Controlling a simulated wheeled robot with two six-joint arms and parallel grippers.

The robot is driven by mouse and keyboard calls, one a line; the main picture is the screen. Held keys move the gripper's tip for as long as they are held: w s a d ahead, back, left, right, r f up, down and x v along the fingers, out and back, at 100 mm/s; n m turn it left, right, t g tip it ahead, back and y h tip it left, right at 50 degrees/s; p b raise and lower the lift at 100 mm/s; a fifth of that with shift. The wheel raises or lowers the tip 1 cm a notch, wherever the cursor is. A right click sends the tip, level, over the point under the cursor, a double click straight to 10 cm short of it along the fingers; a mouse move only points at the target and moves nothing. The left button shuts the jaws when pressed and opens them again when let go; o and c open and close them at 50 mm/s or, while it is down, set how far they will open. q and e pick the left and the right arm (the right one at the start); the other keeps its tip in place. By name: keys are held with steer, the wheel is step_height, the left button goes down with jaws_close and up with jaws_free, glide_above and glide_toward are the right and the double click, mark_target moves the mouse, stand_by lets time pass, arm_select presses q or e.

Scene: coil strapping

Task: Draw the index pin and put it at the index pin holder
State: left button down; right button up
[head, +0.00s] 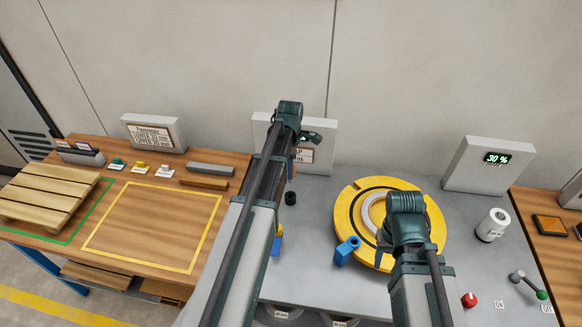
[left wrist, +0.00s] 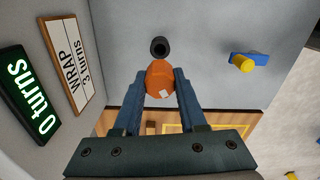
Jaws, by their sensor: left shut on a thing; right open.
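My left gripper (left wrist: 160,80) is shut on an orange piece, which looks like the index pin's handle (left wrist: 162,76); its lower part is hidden. In the head view a bit of orange shows below the left wrist, near the sign. A black hollow socket (left wrist: 160,47), which looks like the index pin holder, stands on the grey table just beyond the fingertips, apart from the orange piece in the picture. It also shows in the head view (head: 290,198). My right gripper (head: 385,243) is open above the yellow turntable (head: 349,215); its fingers are mostly hidden by the arm.
A blue block with a yellow knob (left wrist: 246,60) is on the grey table. A blue part (head: 347,250) sits at the turntable's edge. A white roll (head: 493,225) and a red button (head: 469,300) are at right. The WRAP sign (left wrist: 68,62) stands close behind.

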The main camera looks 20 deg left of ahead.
mark_target(290, 182)
arm_select(q)
steer(key=shift+f, duration=0.15)
arm_select(e)
steer(key=shift+f, duration=0.15)
arm_select(q)
step_height(290, 182, down, 6)
steer(key=b, duration=0.6)
steer(key=shift+r, duration=0.2)
arm_select(e)
step_height(290, 182, down, 6)
steer(key=shift+r, duration=0.2)
arm_select(q)
steer(key=shift+f, duration=0.2)
arm_select(e)
steer(key=shift+f, duration=0.15)
arm_select(q)
steer(key=shift+f+b, duration=2.15)
steer(key=shift+b, duration=0.1)
arm_select(e)
steer(key=shift+f, duration=2.15)
arm_select(q)
steer(key=shift+c, duration=1.9)
jaws_free()
steer(key=shift+r, duration=0.1)
arm_select(e)
steer(key=shift+r, duration=0.15)
